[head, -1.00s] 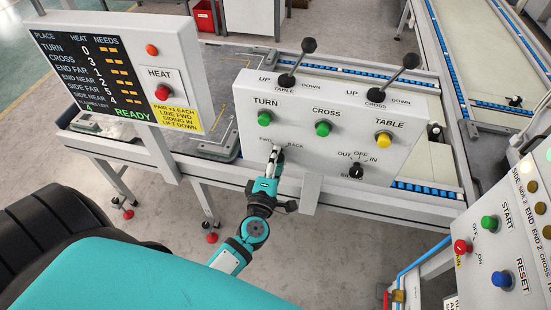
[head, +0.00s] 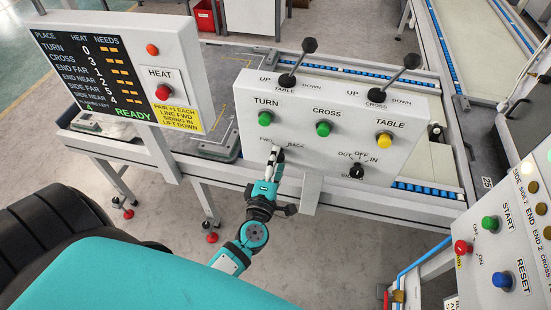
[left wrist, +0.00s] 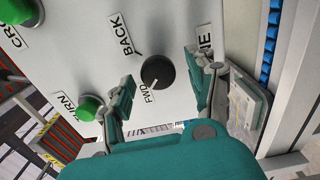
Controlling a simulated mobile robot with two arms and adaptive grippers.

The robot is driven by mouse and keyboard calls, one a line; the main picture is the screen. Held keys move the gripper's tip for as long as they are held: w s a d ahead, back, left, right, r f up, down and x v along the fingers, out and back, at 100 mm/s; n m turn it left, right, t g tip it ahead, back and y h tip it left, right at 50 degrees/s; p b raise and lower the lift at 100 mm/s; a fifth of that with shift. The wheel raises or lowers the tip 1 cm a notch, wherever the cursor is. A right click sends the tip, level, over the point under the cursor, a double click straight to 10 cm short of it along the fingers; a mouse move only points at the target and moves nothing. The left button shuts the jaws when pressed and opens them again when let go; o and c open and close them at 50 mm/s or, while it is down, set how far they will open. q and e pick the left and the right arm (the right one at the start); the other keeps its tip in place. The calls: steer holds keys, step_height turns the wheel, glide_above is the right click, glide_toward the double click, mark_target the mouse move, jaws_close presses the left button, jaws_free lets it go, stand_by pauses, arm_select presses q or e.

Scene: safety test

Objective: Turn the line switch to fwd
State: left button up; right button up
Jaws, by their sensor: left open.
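The line switch is a round black knob (left wrist: 157,72) on the light grey panel, between the labels FWD and BACK in the left wrist view. My left gripper (left wrist: 160,80) is open, with one finger on each side of the knob; contact is not clear. In the head view my left gripper (head: 277,154) is at the lower left of the control panel (head: 300,140) and hides the knob. My right gripper is not in view.
Green TURN (head: 264,118) and CROSS (head: 323,129) buttons, a yellow TABLE button (head: 383,140), two levers and the siding knob (head: 356,171) share the panel. The HEAT display (head: 95,75) stands left.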

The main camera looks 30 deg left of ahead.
arm_select(q)
steer(key=v, duration=1.1)
